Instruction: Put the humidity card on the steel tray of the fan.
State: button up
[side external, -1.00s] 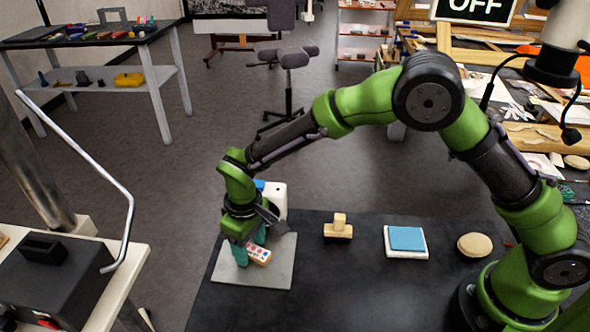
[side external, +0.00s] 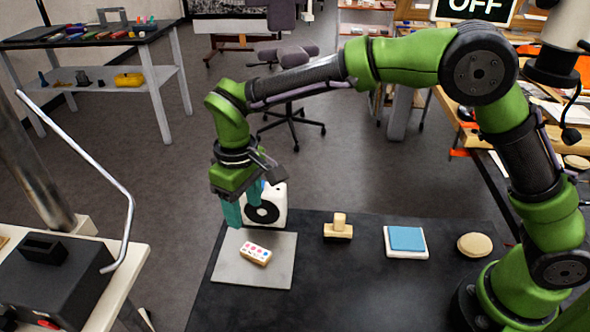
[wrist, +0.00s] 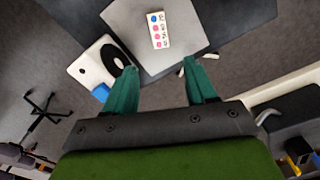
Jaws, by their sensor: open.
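The humidity card (side external: 255,253), a small pale block with coloured dots, lies flat on the grey steel tray (side external: 222,270) in front of the fan. It also shows in the wrist view (wrist: 158,30), resting on the tray (wrist: 200,20). The fan (side external: 272,212) is a white box with a black round opening, standing at the tray's back edge; my gripper partly hides it. In the wrist view the fan (wrist: 92,62) is left of the card. My gripper (side external: 243,216) is open and empty above the tray, apart from the card. Its teal fingers (wrist: 162,85) are spread in the wrist view.
On the dark table to the right of the tray are a wooden-handled stamp (side external: 338,229), a white block with a blue top (side external: 406,241) and a round tan object (side external: 475,245). A bench with a black box (side external: 50,280) stands at the left.

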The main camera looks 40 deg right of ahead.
jog(key=s+d+r+m+t+y, duration=0.2)
jog(key=s+d+r+m+t, duration=0.3)
jog(key=d+r, duration=0.75)
jog(key=s+d+m+t, duration=0.2)
jog(key=s+d+m, duration=0.1)
jog(key=s+d, duration=0.7)
jog(key=s, duration=0.3)
jog(key=shift+s+d+f+m, duration=0.15)
jog(key=shift+d+f+m, duration=0.1)
jog(key=shift+f+m, duration=0.05)
